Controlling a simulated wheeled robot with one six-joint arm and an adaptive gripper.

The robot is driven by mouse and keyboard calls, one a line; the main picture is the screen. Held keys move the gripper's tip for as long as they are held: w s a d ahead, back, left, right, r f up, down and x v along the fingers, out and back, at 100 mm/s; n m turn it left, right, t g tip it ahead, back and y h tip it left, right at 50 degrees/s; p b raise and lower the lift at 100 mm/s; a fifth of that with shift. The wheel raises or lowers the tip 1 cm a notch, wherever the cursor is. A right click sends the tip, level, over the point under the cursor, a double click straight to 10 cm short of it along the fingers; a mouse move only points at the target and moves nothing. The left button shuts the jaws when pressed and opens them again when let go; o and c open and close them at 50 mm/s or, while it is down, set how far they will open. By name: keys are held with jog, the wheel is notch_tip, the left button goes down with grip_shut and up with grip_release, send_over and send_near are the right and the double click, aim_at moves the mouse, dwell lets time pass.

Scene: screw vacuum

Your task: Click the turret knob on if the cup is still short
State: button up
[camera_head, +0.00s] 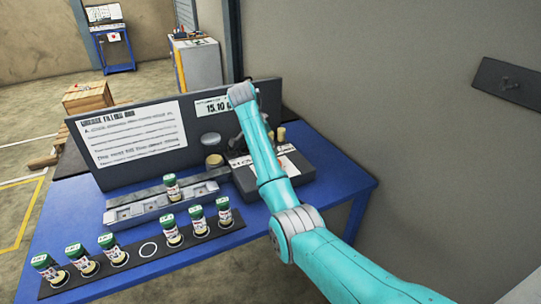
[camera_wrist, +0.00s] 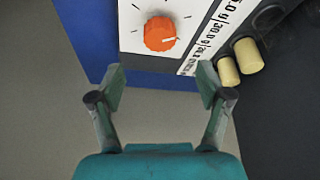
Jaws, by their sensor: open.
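The orange turret knob (camera_wrist: 160,33) with a white pointer line sits on a white dial plate with tick marks, at the top middle of the wrist view. My gripper (camera_wrist: 161,82) is open and empty, its two fingers apart and pointing toward the knob, which shows beyond the fingertips. The readout (camera_head: 215,106) on the dark panel seems to show 15.10. A small tan round piece (camera_head: 214,160) stands below a grey disc (camera_head: 210,139); I cannot tell whether it is the cup.
Two cream pegs (camera_wrist: 239,65) stand right of the dial plate. A jar (camera_head: 172,187) with a green lid stands on the grey tray (camera_head: 150,213). Several similar jars (camera_head: 168,229) line a dark strip, with one empty ringed spot (camera_head: 148,250). A wall is close on the right.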

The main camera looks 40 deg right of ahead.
jog(key=shift+v, duration=1.3)
